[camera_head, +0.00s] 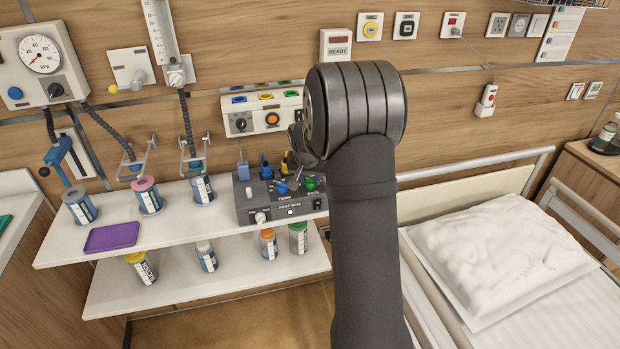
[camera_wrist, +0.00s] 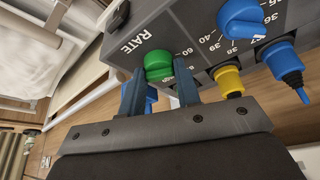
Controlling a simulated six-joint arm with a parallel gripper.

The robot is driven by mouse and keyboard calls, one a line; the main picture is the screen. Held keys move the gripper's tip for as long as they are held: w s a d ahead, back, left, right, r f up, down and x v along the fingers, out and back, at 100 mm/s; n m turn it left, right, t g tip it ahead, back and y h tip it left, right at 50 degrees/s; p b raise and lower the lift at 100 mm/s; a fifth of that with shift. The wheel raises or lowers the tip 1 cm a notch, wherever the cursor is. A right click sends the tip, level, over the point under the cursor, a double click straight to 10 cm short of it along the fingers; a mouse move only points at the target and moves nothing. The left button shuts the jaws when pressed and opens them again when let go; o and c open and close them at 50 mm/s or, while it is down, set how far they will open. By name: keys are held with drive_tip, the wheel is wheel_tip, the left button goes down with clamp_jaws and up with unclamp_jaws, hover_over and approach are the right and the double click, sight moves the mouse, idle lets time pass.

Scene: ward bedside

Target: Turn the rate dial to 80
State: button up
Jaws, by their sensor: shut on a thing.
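The green rate dial (camera_wrist: 158,68) is on the grey face of the test box, beside the white word RATE in the wrist view. My gripper (camera_wrist: 160,76) has one finger on each side of the dial and is shut on it. Marks near the dial include 60 and one that looks like 100, partly hidden by a finger. I cannot tell which mark the dial points to. In the head view the test box (camera_head: 246,215) stands on the upper shelf, with the green dial (camera_head: 310,184) near its right end, beside my gripper (camera_head: 299,175).
A blue dial (camera_wrist: 240,18) sits beside the green one, with yellow (camera_wrist: 230,80) and blue (camera_wrist: 280,60) plugs close by. A purple tray (camera_head: 112,236) and several labelled jars are left of the box. The bed with a pillow (camera_head: 495,250) is to the right.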

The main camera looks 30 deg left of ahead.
drive_tip(key=shift+m, duration=0.3)
drive_tip(key=m+h, duration=0.1)
drive_tip(key=m, duration=0.2)
drive_tip(key=shift+a+m+h, duration=0.15)
drive_tip(key=shift+m+h, duration=0.15)
drive_tip(key=shift+a+m+h, duration=0.1)
drive_tip(key=shift+m+h, duration=0.8)
drive_tip(key=shift+m, duration=1.2)
drive_tip(key=o, duration=1)
drive_tip(key=shift+c, duration=0.2)
drive_tip(key=v, duration=1.7)
drive_tip(key=shift+r, duration=0.25)
